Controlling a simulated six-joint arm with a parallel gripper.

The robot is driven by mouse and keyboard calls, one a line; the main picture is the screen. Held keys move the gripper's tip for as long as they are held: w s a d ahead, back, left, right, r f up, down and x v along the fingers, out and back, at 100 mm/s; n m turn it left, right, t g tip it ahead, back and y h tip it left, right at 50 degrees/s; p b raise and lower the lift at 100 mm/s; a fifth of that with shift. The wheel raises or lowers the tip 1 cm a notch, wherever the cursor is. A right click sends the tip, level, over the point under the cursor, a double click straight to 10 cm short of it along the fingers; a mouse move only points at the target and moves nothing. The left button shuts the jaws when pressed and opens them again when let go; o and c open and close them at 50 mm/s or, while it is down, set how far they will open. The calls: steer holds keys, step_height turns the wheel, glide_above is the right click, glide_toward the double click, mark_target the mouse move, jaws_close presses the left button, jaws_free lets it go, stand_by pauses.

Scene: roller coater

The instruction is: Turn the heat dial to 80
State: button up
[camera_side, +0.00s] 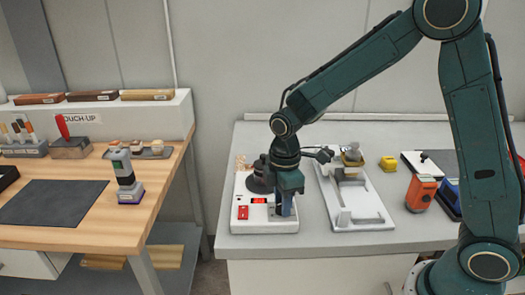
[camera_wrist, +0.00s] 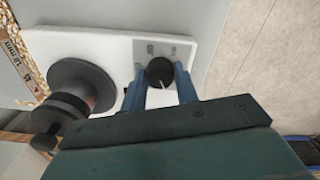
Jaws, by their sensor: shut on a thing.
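The heat dial (camera_wrist: 160,72) is a round black knob with a pale pointer line, on the white coater unit. In the wrist view its pointer line points toward my gripper, at the lower edge of the knob. My gripper (camera_wrist: 160,82) has its two blue fingers on either side of the dial and is shut on it. In the side view my gripper (camera_side: 284,208) reaches down onto the front right of the white unit (camera_side: 240,222) and hides the dial.
A black cylindrical part (camera_side: 260,178) stands on the unit behind my gripper, and shows left of it in the wrist view (camera_wrist: 82,90). A white fixture (camera_side: 358,215) stands close on the right. An orange device (camera_side: 420,192) and a yellow block (camera_side: 388,163) lie further right.

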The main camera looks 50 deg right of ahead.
steer(key=m, duration=2.2)
steer(key=shift+m, duration=0.3)
steer(key=m, duration=0.4)
steer(key=shift+m, duration=0.3)
steer(key=m, duration=0.4)
steer(key=shift+m, duration=1.9)
